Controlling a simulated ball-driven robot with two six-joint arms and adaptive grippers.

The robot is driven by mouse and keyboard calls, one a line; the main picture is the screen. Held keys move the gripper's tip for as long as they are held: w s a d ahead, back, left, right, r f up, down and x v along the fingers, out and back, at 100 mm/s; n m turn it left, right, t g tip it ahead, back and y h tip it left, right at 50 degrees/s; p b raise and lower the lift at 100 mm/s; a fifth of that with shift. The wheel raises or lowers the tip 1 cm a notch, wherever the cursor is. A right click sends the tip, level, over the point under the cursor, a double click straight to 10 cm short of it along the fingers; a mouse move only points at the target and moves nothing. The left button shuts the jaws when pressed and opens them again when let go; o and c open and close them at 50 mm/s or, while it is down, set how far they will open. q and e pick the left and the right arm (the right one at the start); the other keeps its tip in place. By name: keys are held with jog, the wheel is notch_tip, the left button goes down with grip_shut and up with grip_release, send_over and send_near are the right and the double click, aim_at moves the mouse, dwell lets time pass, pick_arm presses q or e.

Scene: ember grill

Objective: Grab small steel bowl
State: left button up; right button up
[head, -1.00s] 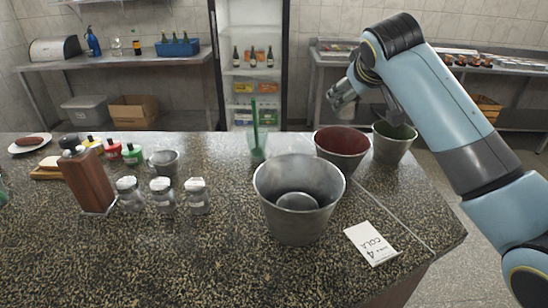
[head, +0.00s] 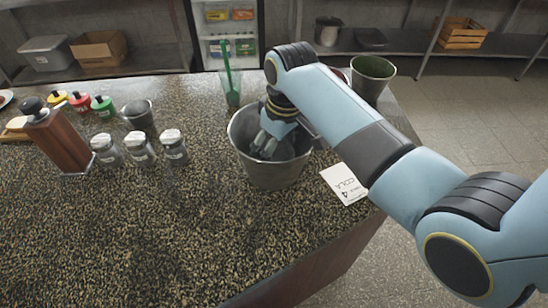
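A large steel bucket (head: 272,180) stands on the speckled counter, right of the middle. My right gripper (head: 266,146) reaches down inside it from the upper right, with its fingers below the rim. The small rounded steel bowl at the bottom of the bucket is mostly or wholly hidden behind my gripper and the bucket's wall. I cannot tell whether the fingers touch it, or whether they are open or shut. My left gripper is not in view.
A small metal cup (head: 138,117), several glass shakers (head: 140,150) and a wooden mill (head: 58,142) stand left. A green-handled tool in a clear cup (head: 230,92) is behind the bucket. A cola card (head: 343,183) lies right.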

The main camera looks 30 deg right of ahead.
jog(key=shift+w+a+f, duration=0.1)
jog(key=shift+w+f, duration=0.05)
jog(key=shift+f, duration=1)
jog(key=c, duration=0.8)
jog(key=shift+c, duration=0.2)
jog(key=shift+r, duration=0.15)
